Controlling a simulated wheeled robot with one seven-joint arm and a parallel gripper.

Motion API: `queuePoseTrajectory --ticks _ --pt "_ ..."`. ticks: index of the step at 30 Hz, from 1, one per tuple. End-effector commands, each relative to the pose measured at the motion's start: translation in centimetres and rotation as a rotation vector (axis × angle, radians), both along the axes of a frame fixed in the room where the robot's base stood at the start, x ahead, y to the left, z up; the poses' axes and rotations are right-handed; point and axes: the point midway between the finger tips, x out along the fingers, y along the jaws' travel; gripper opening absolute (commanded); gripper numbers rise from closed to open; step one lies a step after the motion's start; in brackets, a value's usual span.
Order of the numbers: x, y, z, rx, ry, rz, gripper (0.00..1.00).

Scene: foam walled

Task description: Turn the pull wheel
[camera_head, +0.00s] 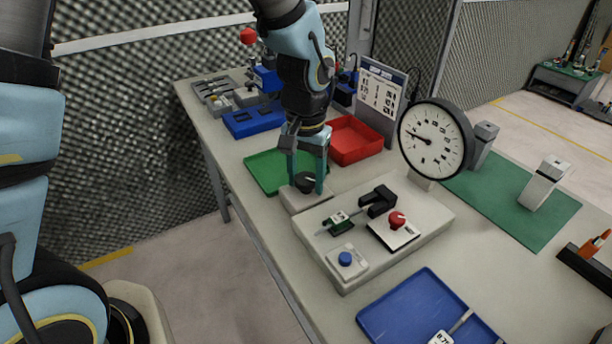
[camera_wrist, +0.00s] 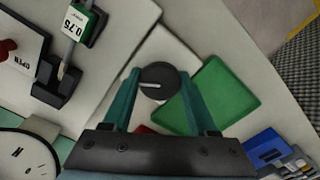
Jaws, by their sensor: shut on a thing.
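The pull wheel (camera_head: 304,181) is a small black round knob with a white pointer line on top. It sits on a light grey block on the bench, and it also shows in the wrist view (camera_wrist: 159,80). My gripper (camera_head: 307,186) points down over it, with one teal finger on each side of the knob. In the wrist view my gripper (camera_wrist: 160,76) is shut on the knob, its fingertips at the left and right sides. The pointer line is roughly level in the wrist view. The lower side of the knob is hidden.
A fixture plate (camera_head: 425,218) with a red knob (camera_head: 397,220) and a blue button (camera_head: 345,258) stands to the right. A round dial gauge (camera_head: 432,140) rises behind it. Green (camera_head: 262,172), red (camera_head: 352,141) and blue (camera_head: 400,311) trays lie nearby.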

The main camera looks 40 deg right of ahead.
Motion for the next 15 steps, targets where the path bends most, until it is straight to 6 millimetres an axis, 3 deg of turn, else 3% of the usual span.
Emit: queuePoseTrajectory --ticks 15 --pt "0.0 0.01 0.12 0.0 0.001 -0.453 0.03"
